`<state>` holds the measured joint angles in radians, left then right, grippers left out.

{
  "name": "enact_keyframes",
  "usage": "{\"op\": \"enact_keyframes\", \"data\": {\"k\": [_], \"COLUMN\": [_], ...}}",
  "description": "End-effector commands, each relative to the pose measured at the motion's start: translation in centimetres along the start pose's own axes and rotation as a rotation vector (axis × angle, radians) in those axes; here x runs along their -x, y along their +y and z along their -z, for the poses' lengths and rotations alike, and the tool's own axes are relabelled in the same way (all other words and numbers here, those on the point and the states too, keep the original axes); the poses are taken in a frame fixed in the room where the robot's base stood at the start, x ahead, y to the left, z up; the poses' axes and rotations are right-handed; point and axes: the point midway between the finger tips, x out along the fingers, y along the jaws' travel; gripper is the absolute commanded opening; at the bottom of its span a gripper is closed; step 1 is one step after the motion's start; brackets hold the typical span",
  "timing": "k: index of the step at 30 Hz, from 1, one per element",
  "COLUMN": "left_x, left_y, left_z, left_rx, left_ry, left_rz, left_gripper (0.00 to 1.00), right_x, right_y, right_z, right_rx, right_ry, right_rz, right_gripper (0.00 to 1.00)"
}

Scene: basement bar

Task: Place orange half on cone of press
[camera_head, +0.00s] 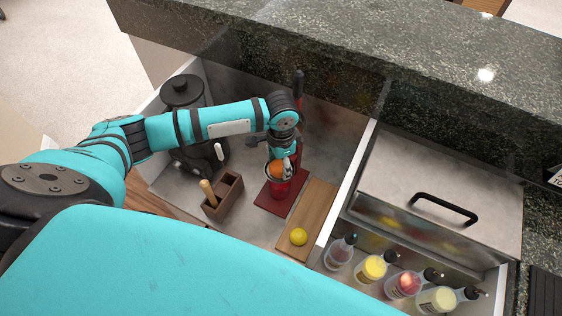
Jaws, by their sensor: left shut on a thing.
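The red press (280,188) stands on a dark red base (270,204) in the steel bar well, and its upright handle (298,88) rises behind my arm. The orange half (276,169) is at the top of the press cup. My left gripper (281,164) reaches down from above and is shut on the orange half. The cone is hidden by the orange half and the gripper, so I cannot tell whether they touch. My right gripper is not in view.
A wooden holder (225,197) with tools and a dark blender-like machine (181,92) stand left. Several bottles (375,268) and a steel lid (430,185) are right of the divider.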

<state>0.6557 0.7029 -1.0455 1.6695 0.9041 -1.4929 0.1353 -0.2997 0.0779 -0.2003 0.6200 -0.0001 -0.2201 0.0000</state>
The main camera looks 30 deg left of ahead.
Motion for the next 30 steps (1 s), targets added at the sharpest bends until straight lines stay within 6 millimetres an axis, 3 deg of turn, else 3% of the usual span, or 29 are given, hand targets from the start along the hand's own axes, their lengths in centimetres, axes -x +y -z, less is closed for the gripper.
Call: {"op": "enact_keyframes", "data": {"k": [1, 6, 17, 30], "left_x": [-0.1, -0.1, 0.7, 9.3], "left_y": [0.0, 0.0, 0.0, 0.0], "left_z": [0.0, 0.0, 0.1, 0.1], "left_rx": [0.0, 0.0, 0.0, 0.0], "left_ry": [0.0, 0.0, 0.001, 0.003], "left_rz": [-0.001, 0.0, 0.001, 0.002], "left_gripper": [0.56, 0.77, 0.77, 0.77], "right_x": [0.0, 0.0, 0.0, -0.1], "right_y": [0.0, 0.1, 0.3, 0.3], "right_z": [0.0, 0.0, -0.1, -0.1], "right_rx": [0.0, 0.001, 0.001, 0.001], "right_ry": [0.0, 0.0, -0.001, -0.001], "right_rz": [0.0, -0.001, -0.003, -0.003], "right_gripper": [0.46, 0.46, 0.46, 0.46]}}
